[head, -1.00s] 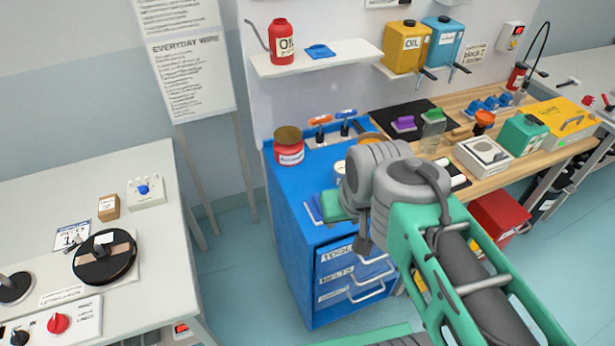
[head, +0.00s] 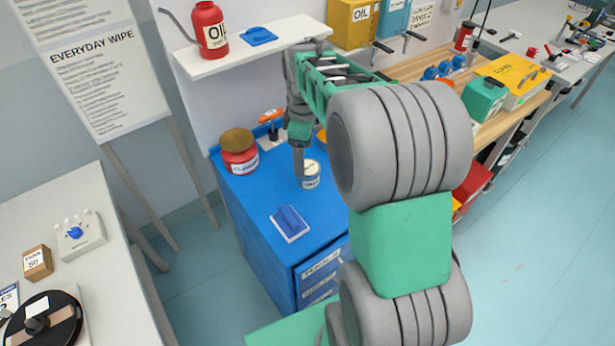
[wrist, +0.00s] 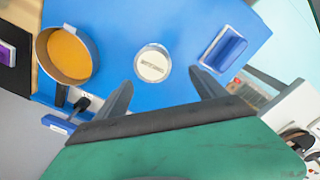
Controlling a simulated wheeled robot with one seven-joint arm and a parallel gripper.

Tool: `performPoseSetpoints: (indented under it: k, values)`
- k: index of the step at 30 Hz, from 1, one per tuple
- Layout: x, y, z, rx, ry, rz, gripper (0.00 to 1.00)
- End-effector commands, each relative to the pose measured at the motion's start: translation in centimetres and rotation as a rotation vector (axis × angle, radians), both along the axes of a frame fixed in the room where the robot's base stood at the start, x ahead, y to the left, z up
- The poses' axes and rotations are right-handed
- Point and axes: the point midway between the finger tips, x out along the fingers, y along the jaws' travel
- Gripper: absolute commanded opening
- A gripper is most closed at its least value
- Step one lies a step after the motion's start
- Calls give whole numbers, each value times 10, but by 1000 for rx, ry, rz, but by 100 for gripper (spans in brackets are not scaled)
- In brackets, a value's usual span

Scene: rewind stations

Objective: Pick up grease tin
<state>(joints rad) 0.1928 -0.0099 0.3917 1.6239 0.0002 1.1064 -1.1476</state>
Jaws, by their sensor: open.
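A small round tin (head: 311,174) with a pale lid and white label stands upright on the blue cabinet top; I take it as the grease tin. Its lid print is too small to read. In the wrist view the tin (wrist: 152,63) lies ahead, roughly between the fingertips. My gripper (wrist: 162,86) is open and empty, pointing down at the cabinet top. In the head view my gripper (head: 300,172) is just left of the tin, partly hiding it. I cannot tell whether a finger touches it.
A blue-and-white block (head: 290,223) lies in front. A pan of orange stuff (wrist: 68,54) is close on the other side. A white shelf (head: 250,50) overhangs behind.

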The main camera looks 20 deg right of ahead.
Motion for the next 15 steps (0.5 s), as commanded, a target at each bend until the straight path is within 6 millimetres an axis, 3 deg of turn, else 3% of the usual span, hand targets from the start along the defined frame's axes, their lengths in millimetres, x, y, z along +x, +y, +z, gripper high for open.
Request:
performPoseSetpoints:
  k: [3, 11, 15]
  values:
    - [11, -11, -21, 5, 32, 91, 87]
    - [8, -15, -54, 6, 36, 100, 87]
    - [7, -18, -80, 6, 34, 98, 87]
